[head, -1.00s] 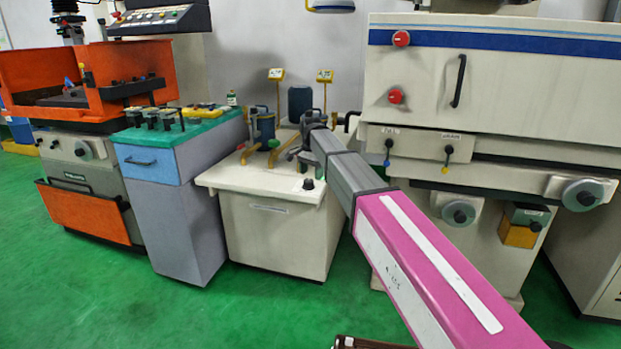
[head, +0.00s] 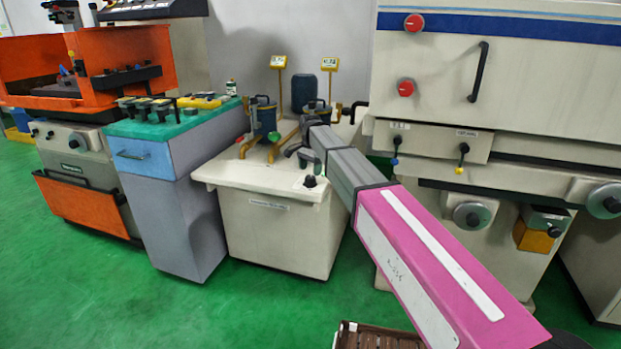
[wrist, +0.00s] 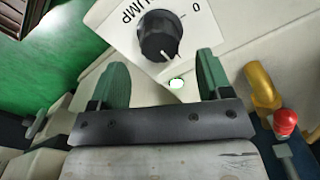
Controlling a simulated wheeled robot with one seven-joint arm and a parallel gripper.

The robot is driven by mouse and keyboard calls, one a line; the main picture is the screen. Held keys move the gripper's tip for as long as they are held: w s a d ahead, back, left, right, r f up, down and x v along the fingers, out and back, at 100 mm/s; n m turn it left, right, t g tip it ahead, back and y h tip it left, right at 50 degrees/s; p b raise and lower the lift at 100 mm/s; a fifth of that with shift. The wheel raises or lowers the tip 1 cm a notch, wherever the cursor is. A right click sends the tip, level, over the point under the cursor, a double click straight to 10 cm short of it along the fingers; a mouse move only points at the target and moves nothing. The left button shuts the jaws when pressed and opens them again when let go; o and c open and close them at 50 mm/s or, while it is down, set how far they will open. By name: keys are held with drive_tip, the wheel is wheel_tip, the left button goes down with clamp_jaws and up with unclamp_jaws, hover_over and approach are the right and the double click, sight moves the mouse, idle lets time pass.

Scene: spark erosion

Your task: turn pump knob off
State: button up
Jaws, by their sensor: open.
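The pump knob (wrist: 160,37) is a round black knob with a white pointer line, on a white label lettered "UMP" with a "0" mark to the right. The pointer is not at the 0; it points toward the lower right in the wrist view. The knob also shows in the head view (head: 310,181) on the front right top of the cream unit (head: 265,235). My gripper (wrist: 157,80) has green fingers spread apart, open and empty. The knob appears just ahead of the fingertips, between their lines, with no visible contact. In the head view the gripper is partly hidden by my arm.
A yellow pipe (wrist: 262,85) and a red-capped part (wrist: 286,122) are close to the right finger. Blue-grey pump bodies (head: 264,118) and yellow gauges (head: 329,64) stand behind the knob. The large cream machine (head: 440,90) is at right.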

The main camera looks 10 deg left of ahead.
sight(310, 177)
drive_tip(key=shift+f, duration=2.2)
drive_tip(key=c, duration=0.9)
